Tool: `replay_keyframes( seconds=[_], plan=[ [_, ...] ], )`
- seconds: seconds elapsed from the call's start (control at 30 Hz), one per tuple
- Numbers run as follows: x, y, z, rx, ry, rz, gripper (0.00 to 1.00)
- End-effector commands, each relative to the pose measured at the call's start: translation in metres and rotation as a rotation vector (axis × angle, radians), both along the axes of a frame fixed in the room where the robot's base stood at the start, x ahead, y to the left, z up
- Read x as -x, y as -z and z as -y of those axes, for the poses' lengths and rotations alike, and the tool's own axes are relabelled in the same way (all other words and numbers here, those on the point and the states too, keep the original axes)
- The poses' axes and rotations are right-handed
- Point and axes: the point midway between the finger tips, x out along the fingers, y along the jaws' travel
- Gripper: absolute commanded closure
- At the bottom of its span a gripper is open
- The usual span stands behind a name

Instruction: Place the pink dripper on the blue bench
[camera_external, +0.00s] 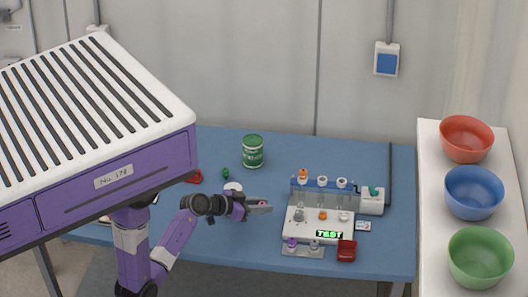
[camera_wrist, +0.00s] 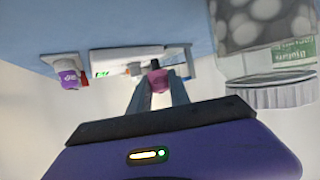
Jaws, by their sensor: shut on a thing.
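The pink dripper (camera_wrist: 158,80) is pinched between the two fingertips of my gripper (camera_wrist: 160,88) in the wrist view. Only its pink part shows clearly; a dark tip sits by it. In the external view my gripper (camera_external: 262,207) is shut and reaches right over the blue bench (camera_external: 215,245), left of the instrument with the TEST display. A small spot of pink shows at its fingertips. The wrist view looks upside down, with the bench (camera_wrist: 120,22) at the top. I cannot tell how high the dripper is above the bench.
The TEST instrument (camera_external: 320,225) with capped tubes stands right of my gripper. A red container (camera_external: 347,250) is in front, a green can (camera_external: 252,151) behind. A jar (camera_wrist: 270,90) is close in the wrist view. Red, blue and green bowls (camera_external: 473,193) stand on a white shelf.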

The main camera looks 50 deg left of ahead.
Motion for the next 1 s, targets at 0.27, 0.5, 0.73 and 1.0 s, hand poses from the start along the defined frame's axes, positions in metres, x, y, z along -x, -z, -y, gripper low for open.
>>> replay_keyframes(
  seconds=[0.27, 0.5, 0.73, 1.0],
  plan=[
    [0.000, 0.038, 0.000, 0.001, -0.001, -0.003, 1.00],
    [0.000, 0.042, 0.000, 0.000, 0.000, 0.000, 1.00],
    [0.000, 0.045, 0.000, 0.000, 0.000, -0.001, 0.75],
    [0.000, 0.044, 0.000, 0.000, 0.000, -0.001, 0.55]
  ],
)
